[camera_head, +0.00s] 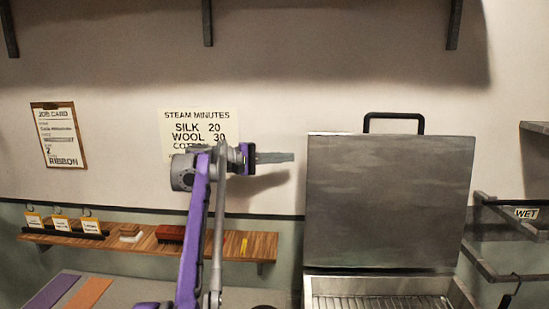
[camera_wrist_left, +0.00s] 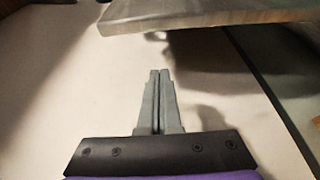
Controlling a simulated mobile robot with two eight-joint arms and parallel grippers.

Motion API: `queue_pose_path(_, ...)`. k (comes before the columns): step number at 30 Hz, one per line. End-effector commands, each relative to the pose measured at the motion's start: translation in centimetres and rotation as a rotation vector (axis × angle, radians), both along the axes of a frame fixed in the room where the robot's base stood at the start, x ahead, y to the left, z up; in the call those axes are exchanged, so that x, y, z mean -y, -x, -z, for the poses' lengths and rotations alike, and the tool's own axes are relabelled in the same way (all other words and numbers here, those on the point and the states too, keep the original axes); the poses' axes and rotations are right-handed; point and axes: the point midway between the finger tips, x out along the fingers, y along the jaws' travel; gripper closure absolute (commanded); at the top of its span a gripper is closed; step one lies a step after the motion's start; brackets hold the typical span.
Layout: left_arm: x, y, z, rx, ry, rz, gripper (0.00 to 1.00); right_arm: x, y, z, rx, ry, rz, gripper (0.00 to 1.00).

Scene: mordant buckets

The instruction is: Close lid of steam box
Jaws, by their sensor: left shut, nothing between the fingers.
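The steam box (camera_head: 462,295) stands at the lower right of the head view, with a ribbed grate inside. Its grey metal lid (camera_head: 390,203) stands upright and open, with a black handle (camera_head: 394,117) on its top edge. My left gripper (camera_head: 291,157) is shut and empty, pointing right, to the left of the lid's upper left corner and apart from it in the picture. In the left wrist view the shut fingers (camera_wrist_left: 160,75) point up toward a grey edge (camera_wrist_left: 190,14), which looks like the lid. My right gripper is not in view.
A wooden shelf (camera_head: 222,240) with tags and small blocks runs along the wall behind my left arm. A job card (camera_head: 58,134) and a steam minutes sign (camera_head: 190,120) hang on the wall. A rail with a WET tag (camera_head: 526,213) is at the far right.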

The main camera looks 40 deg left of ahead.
Motion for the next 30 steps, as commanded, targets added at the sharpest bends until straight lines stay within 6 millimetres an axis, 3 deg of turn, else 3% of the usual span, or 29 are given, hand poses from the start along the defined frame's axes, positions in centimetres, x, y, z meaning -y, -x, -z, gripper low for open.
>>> queue_pose_path(6,3.1,-3.9,0.1,0.001,0.000,0.004,1.00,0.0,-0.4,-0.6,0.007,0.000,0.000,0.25)
queue_pose_path(9,3.6,-2.3,0.1,-0.002,0.000,-0.002,1.00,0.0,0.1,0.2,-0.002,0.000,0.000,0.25)
queue_pose_path(15,4.6,-0.8,-0.3,-0.001,-0.001,-0.002,1.00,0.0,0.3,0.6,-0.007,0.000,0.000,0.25)
queue_pose_path(30,4.9,-0.3,-0.5,0.001,-0.002,-0.001,1.00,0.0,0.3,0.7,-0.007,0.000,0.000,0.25)
